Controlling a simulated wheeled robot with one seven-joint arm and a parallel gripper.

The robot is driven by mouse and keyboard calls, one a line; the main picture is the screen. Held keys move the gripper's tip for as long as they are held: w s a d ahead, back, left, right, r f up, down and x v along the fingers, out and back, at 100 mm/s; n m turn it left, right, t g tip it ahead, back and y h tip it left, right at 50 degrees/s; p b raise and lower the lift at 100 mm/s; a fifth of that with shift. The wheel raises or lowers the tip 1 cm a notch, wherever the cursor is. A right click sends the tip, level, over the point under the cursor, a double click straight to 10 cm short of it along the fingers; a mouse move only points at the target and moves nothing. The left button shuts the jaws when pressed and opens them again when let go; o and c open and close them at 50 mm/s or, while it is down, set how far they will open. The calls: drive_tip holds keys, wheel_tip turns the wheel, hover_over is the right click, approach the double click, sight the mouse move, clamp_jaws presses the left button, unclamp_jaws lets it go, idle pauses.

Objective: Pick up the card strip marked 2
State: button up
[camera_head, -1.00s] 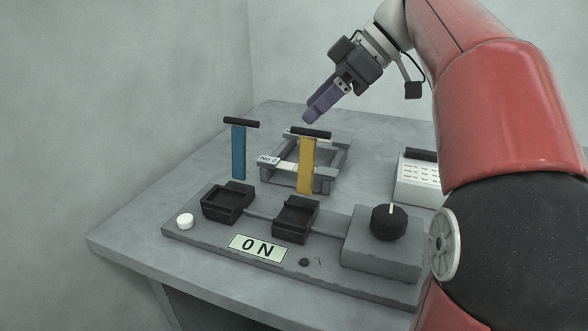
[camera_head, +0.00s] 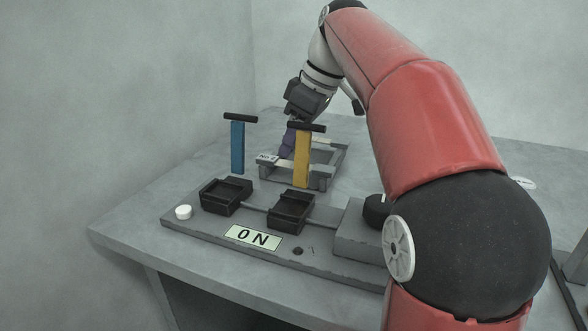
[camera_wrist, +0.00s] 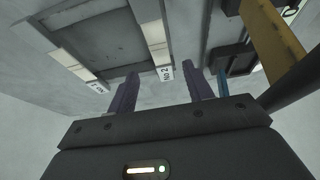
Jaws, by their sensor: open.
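The card strip marked 2 (camera_wrist: 155,35) is pale and lies across the grey rack, its "No 2" label pointing toward my gripper in the wrist view. Its label end (camera_head: 267,157) shows at the rack's left side in the head view. My gripper (camera_wrist: 162,73) is open, with two purple fingers. In the wrist view the label end appears between the fingertips, with no visible grip on it. In the head view my gripper (camera_head: 287,143) is low over the rack, partly hidden behind the yellow bar.
A second pale strip (camera_wrist: 72,62) marked 1 lies on the rack. A yellow bar (camera_head: 302,160) and a blue bar (camera_head: 237,148) with black tops stand close in front. The table's left side is clear.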

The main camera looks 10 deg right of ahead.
sight(285, 160)
drive_tip(key=x, duration=0.3)
drive_tip(key=shift+s+f, duration=0.1)
drive_tip(key=shift+f, duration=0.25)
drive_tip(key=c, duration=1.1)
drive_tip(key=shift+o, duration=0.2)
drive_tip(key=shift+r, duration=0.15)
